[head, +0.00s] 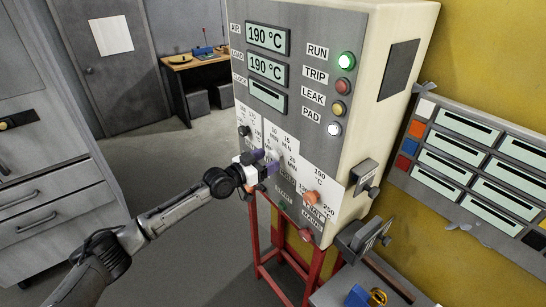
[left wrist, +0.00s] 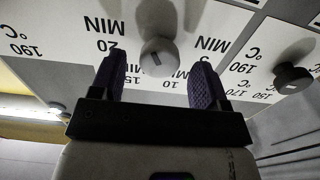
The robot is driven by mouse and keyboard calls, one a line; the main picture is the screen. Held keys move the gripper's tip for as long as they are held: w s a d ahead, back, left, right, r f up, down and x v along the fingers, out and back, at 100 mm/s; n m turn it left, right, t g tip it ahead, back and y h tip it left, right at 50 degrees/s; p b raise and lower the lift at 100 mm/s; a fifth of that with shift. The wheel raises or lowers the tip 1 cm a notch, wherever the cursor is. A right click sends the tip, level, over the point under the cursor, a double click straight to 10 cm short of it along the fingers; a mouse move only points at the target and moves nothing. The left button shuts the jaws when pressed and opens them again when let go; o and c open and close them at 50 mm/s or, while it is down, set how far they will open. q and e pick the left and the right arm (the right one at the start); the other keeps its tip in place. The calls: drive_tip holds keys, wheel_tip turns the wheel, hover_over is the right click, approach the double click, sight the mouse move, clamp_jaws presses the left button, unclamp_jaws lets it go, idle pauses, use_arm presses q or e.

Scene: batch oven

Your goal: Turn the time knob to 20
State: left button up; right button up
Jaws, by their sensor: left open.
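The oven control panel (head: 290,130) has a time dial with MIN labels around a pale grey knob. In the left wrist view, which is upside down, the time knob (left wrist: 158,52) carries a short dark mark on its lower half, facing the 10 and 15 side. The 20 MIN label (left wrist: 104,34) is left of it there. My left gripper (head: 264,164) is at the dial. Its two purple fingers (left wrist: 156,82) are open, with the knob ahead of the gap; I cannot tell whether they touch it. In the head view the gripper partly hides the dial.
A black knob (head: 243,131) is left of the time dial, and an orange knob (head: 311,197) is right of it. A red knob (head: 306,235) is lower. A grey box with a lever (head: 364,178) juts from the oven's right side. A red stand (head: 290,262) is below.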

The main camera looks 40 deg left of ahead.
use_arm(q)
drive_tip(key=shift+x, duration=1.3)
drive_tip(key=shift+w, duration=0.15)
drive_tip(key=c, duration=0.9)
